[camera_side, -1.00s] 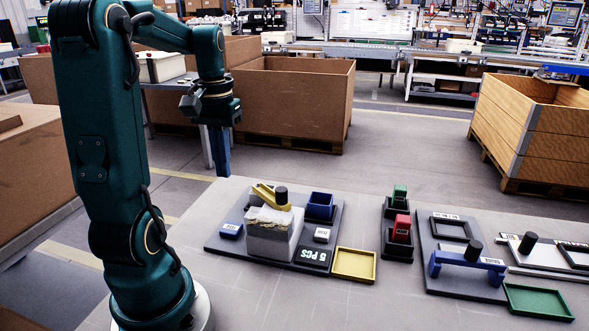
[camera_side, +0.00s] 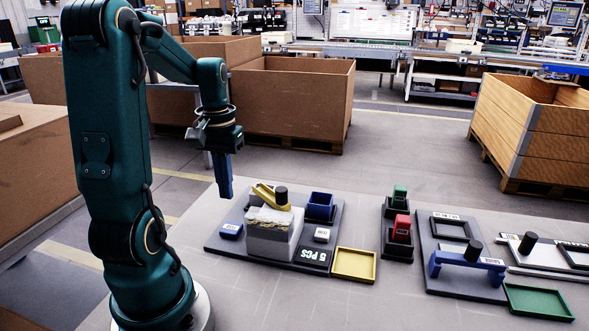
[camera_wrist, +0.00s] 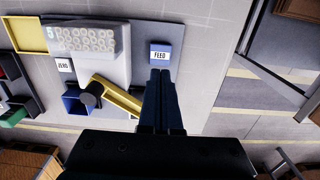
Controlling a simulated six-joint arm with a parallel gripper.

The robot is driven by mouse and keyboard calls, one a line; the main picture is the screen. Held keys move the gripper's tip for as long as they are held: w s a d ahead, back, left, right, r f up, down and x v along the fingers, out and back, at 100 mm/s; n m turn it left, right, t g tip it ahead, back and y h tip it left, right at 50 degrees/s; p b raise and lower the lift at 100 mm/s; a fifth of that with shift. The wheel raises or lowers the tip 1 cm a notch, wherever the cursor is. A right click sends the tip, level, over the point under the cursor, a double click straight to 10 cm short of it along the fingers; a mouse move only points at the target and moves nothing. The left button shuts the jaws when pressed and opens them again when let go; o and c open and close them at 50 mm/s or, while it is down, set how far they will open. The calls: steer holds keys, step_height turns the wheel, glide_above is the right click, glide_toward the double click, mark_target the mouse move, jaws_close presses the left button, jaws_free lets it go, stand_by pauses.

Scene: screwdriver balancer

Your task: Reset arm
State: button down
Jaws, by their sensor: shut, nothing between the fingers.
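My gripper (camera_side: 224,188) hangs pointing down above the far left edge of the table, clear of the parts there. Its two blue fingers are together with nothing between them. In the wrist view the closed fingers (camera_wrist: 160,78) end just short of the blue FEED block (camera_wrist: 160,52). That block also shows in the side view (camera_side: 231,230), to the lower right of the fingers. A grey-white feeder box (camera_side: 270,238) with a yellow lever (camera_side: 265,195) and a black knob (camera_side: 281,194) stands beside it. The wrist view shows rows of pale round pieces (camera_wrist: 88,40) in the box.
A blue bin (camera_side: 320,207), a yellow tray (camera_side: 355,264), a red block (camera_side: 402,228), a green block (camera_side: 399,194), a blue bracket (camera_side: 467,264) and a green tray (camera_side: 538,301) lie to the right. Cardboard boxes (camera_side: 292,105) stand behind. The table's front is bare.

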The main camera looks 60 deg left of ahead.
steer(key=shift+f, duration=3)
steer(key=shift+f, duration=0.95)
stand_by(0.4)
steer(key=shift+r, duration=3.5)
step_height(320, 180, up, 6)
glide_above(231, 227)
steer(key=shift+f, duration=0.1)
steer(key=shift+f, duration=5.45)
